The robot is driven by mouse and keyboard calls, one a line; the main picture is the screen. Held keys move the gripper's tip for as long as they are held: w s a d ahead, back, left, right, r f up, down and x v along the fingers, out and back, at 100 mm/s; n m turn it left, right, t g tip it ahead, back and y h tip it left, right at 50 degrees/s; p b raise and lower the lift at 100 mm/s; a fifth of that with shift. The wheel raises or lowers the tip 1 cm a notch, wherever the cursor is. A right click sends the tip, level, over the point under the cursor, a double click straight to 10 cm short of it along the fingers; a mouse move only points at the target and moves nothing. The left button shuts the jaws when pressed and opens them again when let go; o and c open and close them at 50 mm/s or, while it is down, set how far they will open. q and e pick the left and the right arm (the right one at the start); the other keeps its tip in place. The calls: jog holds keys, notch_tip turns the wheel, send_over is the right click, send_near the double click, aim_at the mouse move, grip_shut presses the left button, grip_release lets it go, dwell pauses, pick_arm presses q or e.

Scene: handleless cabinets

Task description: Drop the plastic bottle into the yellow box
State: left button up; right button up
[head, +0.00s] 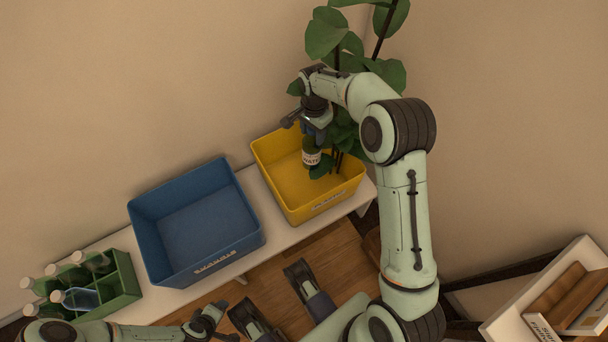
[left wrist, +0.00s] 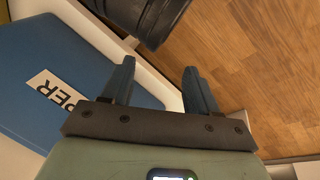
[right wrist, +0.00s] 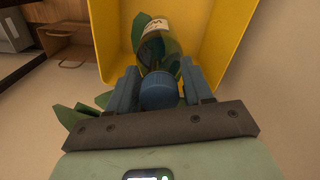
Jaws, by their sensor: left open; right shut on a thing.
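The plastic bottle (head: 311,158) is dark green with a pale label; its blue cap shows in the right wrist view (right wrist: 160,91). My right gripper (head: 317,136) is shut on its cap end. The bottle hangs with its body pointing down, over the opening of the yellow box (head: 275,181). The yellow box walls also frame it in the right wrist view (right wrist: 224,45). Whether the bottle touches the box floor, I cannot tell. My left gripper (head: 217,322) is open and empty, low in the head view, near the blue box, which shows in the left wrist view (left wrist: 50,50).
The blue box (head: 195,225) stands left of the yellow box on a white bench (head: 262,200). A green crate (head: 122,277) of several bottles is at its left end. A leafy plant (head: 340,40) rises behind and beside the yellow box. A white shelf (head: 510,318) is at lower right.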

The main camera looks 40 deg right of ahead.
notch_tip(320, 180, down, 3)
jog(key=shift+r+b, duration=0.1)
jog(key=shift+b, duration=0.75)
jog(key=shift+f+b, duration=0.6)
jog(key=shift+f, duration=0.6)
pick_arm(q)
notch_tip(320, 180, down, 5)
jog(key=s+a, duration=0.1)
jog(key=s, duration=0.1)
jog(key=shift+a+f+g, duration=0.2)
jog(key=shift+a+g, duration=0.2)
